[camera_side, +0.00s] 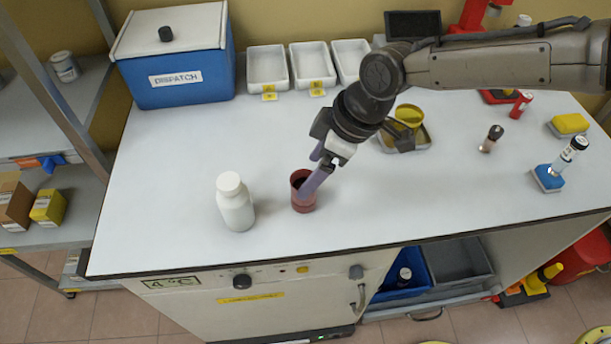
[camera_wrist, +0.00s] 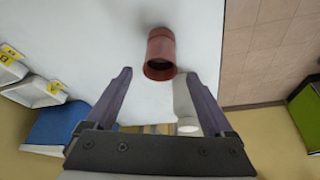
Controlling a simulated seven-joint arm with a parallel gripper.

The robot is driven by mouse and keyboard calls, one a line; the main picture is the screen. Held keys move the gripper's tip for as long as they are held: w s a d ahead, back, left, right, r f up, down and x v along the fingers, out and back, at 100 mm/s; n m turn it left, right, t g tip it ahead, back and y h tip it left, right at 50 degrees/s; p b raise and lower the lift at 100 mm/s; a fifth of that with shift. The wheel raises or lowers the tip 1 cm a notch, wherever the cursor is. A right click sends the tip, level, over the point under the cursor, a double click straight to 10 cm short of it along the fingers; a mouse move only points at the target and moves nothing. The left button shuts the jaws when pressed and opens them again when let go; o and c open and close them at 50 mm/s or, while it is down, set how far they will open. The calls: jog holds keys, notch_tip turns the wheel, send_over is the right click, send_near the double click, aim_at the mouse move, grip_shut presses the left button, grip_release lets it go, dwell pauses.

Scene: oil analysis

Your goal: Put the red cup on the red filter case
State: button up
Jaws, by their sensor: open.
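The red cup (camera_side: 303,192) stands upright on the white bench, left of centre in the side view. In the wrist view the cup (camera_wrist: 160,57) lies ahead of the fingers, between their lines. My gripper (camera_side: 318,181) is open and tilted down at the cup. Its fingers overlap the cup's right side in the side view; contact cannot be told. In the wrist view my gripper (camera_wrist: 158,76) has nothing held between its fingers. A low red case with a dark top (camera_side: 497,97), likely the red filter case, lies at the back right, partly hidden by my arm.
A white bottle (camera_side: 235,203) stands left of the cup; in the wrist view the bottle (camera_wrist: 184,101) is partly behind the right finger. A small red bottle (camera_side: 521,104), a dark-capped vial (camera_side: 492,139) and a yellow dish (camera_side: 408,115) stand rightward. The front middle is clear.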

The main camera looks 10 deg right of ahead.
jog(key=v, duration=0.7)
jog(key=shift+r, duration=0.3)
jog(key=shift+d, duration=0.1)
jog(key=s+d+r+m+t, duration=0.1)
jog(key=s+d+r+m, duration=0.15)
jog(key=d, duration=0.55)
jog(key=s+d+r+m+t+h, duration=0.1)
jog(key=d+r+m, duration=0.15)
jog(key=d, duration=0.65)
jog(key=s+d+r+m, duration=0.15)
jog(key=d+r, duration=0.25)
jog(key=d, duration=0.4)
jog(key=s+d+f+m+t+h, duration=0.1)
jog(key=s+d+f+m, duration=0.1)
jog(key=s+d, duration=0.6)
jog(key=s+d+f+m+h, duration=0.2)
jog(key=s+d+f+m, duration=0.1)
jog(key=s+d+m, duration=0.2)
jog(key=s+d, duration=0.2)
jog(key=s, duration=0.2)
jog(key=shift+d+t, duration=0.35)
jog(key=shift+t, duration=0.05)
